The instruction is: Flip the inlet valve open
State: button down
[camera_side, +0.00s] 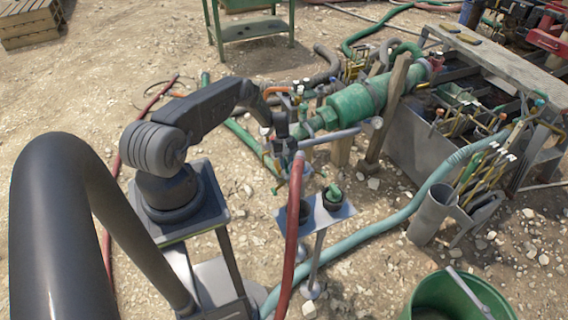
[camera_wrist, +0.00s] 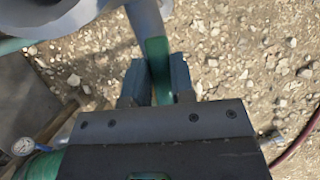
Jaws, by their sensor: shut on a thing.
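My gripper (camera_wrist: 157,82) is shut on a lever with a green grip (camera_wrist: 157,58) in the wrist view, one finger on each side of it. The lever's grey upper part (camera_wrist: 145,18) runs up to the top edge, beside a pale rounded body at the upper left. I take this lever to be the inlet valve's handle; its pivot is not clear. In the side view my gripper (camera_side: 281,126) is at the left end of the green pump-like body (camera_side: 357,101), among pipes and fittings. The lever itself cannot be made out there.
A red hose (camera_side: 291,225) hangs just in front of my gripper. A small metal stand (camera_side: 318,216) is below it. A pressure gauge (camera_wrist: 23,146) shows at the wrist view's lower left. The metal tank (camera_side: 420,140) stands right, a green bucket (camera_side: 455,300) at front right.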

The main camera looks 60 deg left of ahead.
jog(key=shift+w, duration=0.15)
dwell(0.4)
jog(key=c, duration=1)
grip_release()
jog(key=shift+o, duration=0.2)
jog(key=s+v, duration=0.1)
jog(key=v, duration=1.2)
jog(key=shift+w+r, duration=0.3)
jog(key=shift+r, duration=0.15)
jog(key=shift+a, duration=0.1)
